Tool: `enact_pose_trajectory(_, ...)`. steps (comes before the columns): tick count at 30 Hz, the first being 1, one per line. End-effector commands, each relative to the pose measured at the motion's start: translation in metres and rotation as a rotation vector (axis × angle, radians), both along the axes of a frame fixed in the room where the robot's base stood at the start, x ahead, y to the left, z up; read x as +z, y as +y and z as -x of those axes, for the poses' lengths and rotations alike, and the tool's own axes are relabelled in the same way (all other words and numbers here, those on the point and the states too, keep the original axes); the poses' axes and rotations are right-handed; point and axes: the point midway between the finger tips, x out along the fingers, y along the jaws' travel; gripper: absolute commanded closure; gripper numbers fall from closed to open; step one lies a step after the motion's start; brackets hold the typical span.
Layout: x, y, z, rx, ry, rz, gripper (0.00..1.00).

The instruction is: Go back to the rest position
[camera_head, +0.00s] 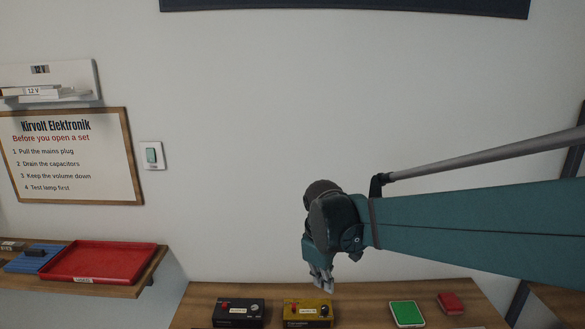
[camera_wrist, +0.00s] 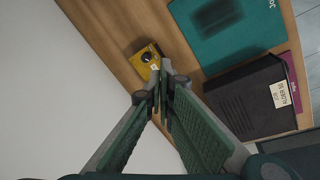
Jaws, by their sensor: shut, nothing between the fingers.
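My gripper (camera_head: 322,287) hangs at the end of my teal arm, pointing down above the wooden bench (camera_head: 375,291) in the head view. Its fingers are closed together with nothing between them, as the wrist view also shows (camera_wrist: 163,76). A yellow box (camera_head: 307,321) with a red part and a dark knob is just below the fingertips in the head view. In the wrist view the yellow box (camera_wrist: 153,65) lies beyond the fingertips and is partly hidden by them. The exact gap between them cannot be told.
A black box (camera_head: 237,313) stands left of the yellow one. A green-topped item (camera_head: 407,313) and a red item (camera_head: 451,303) lie to the right. A shelf at left holds a red tray (camera_head: 75,263). The wrist view shows a teal mat (camera_wrist: 268,30) and a labelled black device (camera_wrist: 240,95).

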Motion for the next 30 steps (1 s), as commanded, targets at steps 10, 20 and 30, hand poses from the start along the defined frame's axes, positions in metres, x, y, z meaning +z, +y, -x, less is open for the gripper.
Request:
enact_pose_trajectory(10, 0.005, -0.036, 0.045, -0.165, -0.08, -0.075, 1.0)
enact_pose_trajectory(20, 0.004, -0.064, 0.087, -0.321, -0.155, -0.153, 1.0)
enact_pose_trajectory(30, -0.005, -0.089, 0.131, -0.483, -0.231, -0.235, 1.0)
